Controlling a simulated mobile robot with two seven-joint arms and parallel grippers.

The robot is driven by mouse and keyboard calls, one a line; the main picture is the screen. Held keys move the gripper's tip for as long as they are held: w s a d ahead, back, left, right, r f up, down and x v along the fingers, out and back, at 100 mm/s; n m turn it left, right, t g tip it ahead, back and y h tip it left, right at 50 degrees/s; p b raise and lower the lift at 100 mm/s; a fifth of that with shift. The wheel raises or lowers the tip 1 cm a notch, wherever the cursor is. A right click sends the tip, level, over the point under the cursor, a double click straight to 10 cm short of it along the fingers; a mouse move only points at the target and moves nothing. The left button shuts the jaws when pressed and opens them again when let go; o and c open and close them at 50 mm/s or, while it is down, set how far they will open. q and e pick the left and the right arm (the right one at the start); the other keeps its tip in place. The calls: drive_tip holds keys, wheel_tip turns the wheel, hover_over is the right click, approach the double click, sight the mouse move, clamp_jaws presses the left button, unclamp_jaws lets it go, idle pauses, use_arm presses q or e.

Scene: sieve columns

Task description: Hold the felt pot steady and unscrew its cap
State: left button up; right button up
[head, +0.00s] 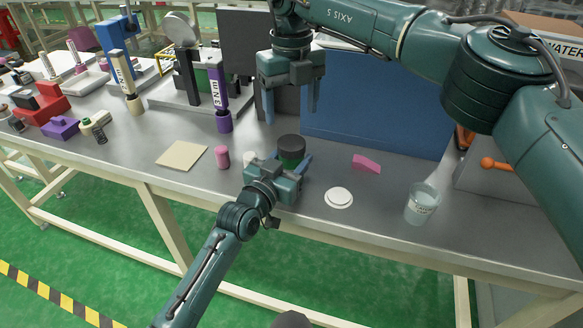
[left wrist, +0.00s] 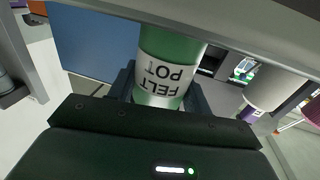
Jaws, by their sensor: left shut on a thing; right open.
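The felt pot (head: 289,161) stands on the grey bench, a green jar with a black cap (head: 291,144) on top. In the left wrist view the pot (left wrist: 165,75) fills the top middle, its white "FELT POT" label upside down. My left gripper (head: 284,168) is low at the near side of the pot, shut on its body; it hides the pot's lower part in the head view. My right gripper (head: 290,108) is open and empty, fingers pointing down, above and apart from the black cap.
A pink cylinder (head: 222,157) and a beige square plate (head: 182,155) lie to the left. A white disc (head: 339,197), a pink wedge (head: 366,163) and a clear cup (head: 421,203) are to the right. A blue panel (head: 375,105) stands behind.

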sight(291, 142)
use_arm(q)
clamp_jaws()
use_arm(e)
drive_tip(key=m, duration=0.9)
drive_tip(key=shift+m, duration=0.3)
drive_tip(key=m, duration=1.2)
drive_tip(key=shift+m, duration=0.3)
drive_tip(key=shift+f, duration=4)
